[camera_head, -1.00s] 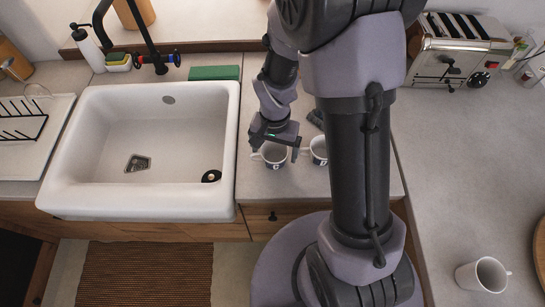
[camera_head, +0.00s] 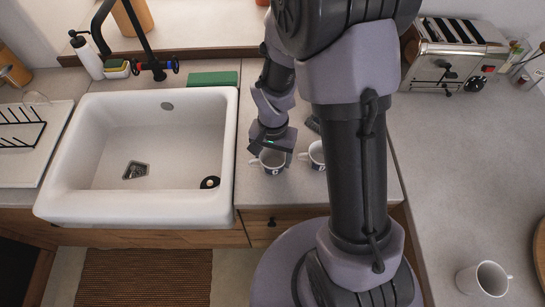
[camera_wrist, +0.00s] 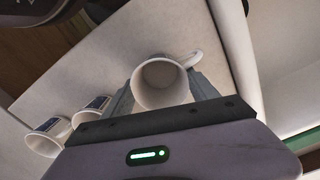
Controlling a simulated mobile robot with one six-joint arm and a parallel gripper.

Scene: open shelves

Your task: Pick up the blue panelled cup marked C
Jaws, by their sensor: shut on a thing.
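A white cup with a dark blue panel (camera_head: 272,161) stands on the counter right of the sink, its handle to the left in the head view. I cannot read its letter for certain. My gripper (camera_head: 270,152) is over it. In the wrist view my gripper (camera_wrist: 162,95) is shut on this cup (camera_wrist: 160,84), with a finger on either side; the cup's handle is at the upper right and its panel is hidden. A second panelled cup (camera_head: 317,154) stands close to the right, partly hidden by my arm. Two panelled cups (camera_wrist: 45,138) (camera_wrist: 91,109) show at the left of the wrist view.
The white sink (camera_head: 236,150) lies left of the cup, with a green sponge block (camera_head: 212,78) behind it. A toaster (camera_head: 452,57) stands at the back right. A white mug (camera_head: 482,281) stands on the right counter, where there is much free room.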

